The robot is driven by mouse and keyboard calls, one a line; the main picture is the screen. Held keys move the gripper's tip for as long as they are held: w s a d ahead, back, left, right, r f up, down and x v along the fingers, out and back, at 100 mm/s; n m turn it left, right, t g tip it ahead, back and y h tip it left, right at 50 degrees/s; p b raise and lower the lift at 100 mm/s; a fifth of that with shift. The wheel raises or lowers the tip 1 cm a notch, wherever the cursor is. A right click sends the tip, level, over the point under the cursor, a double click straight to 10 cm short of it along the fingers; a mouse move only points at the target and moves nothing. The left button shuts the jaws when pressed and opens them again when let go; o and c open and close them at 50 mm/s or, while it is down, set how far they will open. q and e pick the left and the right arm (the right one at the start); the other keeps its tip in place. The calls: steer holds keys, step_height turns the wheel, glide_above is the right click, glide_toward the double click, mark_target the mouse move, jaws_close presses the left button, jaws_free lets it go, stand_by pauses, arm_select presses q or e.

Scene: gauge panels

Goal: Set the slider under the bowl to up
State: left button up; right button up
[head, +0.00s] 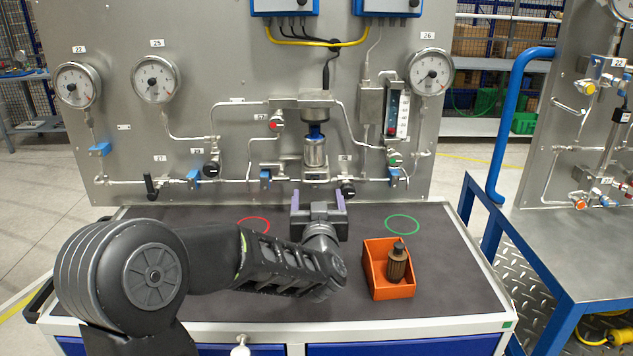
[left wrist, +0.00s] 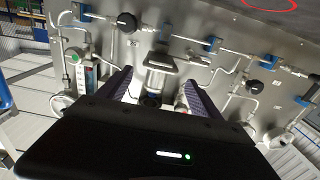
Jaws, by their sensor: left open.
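The metal bowl (head: 316,152) hangs under a blue collar in the middle of the gauge panel. A short grey bar, which looks like the slider (head: 317,178), sits just below it on the pipe line. In the left wrist view, which is upside down, the bowl (left wrist: 154,84) and the wide grey slider bar (left wrist: 163,63) appear between the fingers. My left gripper (head: 318,199) is open and empty, in front of and below the slider, apart from it as far as I can tell. Its fingers (left wrist: 157,78) also show in the wrist view. The slider's setting is unclear. My right gripper is not visible.
Black knobs (head: 347,189) and blue valve handles (head: 265,177) flank the slider closely. An orange bin (head: 385,292) holding a dark brown part (head: 397,262) stands on the dark bench top (head: 450,270). A second panel cart (head: 600,240) stands at right.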

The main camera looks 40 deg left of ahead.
mark_target(317, 183)
arm_select(q)
steer(key=p+x, duration=0.1)
steer(key=x, duration=0.6)
steer(key=shift+w+a+p, duration=0.25)
steer(key=shift+p, duration=0.1)
steer(key=shift+d, duration=0.1)
jaws_close()
stand_by(0.4)
